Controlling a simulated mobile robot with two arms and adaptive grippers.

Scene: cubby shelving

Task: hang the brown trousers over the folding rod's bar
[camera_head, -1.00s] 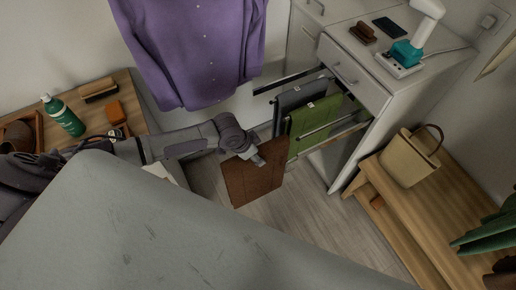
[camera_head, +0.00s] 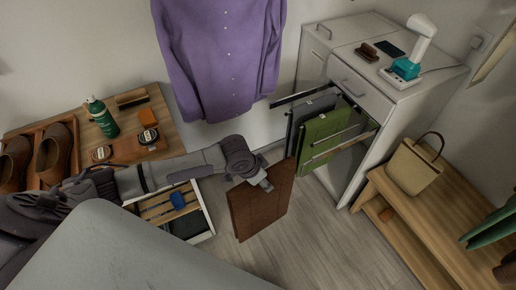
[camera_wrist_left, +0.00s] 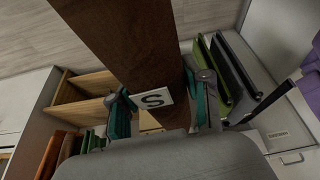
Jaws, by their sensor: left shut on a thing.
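The brown trousers (camera_head: 258,210) hang folded from my left gripper (camera_head: 264,182), over the floor and to the left of the white cabinet. In the left wrist view the trousers (camera_wrist_left: 130,45) pass between the teal-lined fingers (camera_wrist_left: 163,105), and a white tag marked S shows. The folding rod (camera_head: 334,148) sticks out from the cabinet's open front. Grey trousers (camera_head: 304,115) and green trousers (camera_head: 321,137) hang on it; a bare metal bar shows in front of the green ones. The brown trousers are close to the left of these, apart from the bar. My right gripper is out of view.
A purple shirt (camera_head: 220,60) hangs behind my left arm. A wooden bench (camera_head: 420,225) with a beige bag (camera_head: 412,167) stands right of the cabinet. An open drawer (camera_head: 205,212) lies below my arm. Floor (camera_head: 320,235) is clear in the middle.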

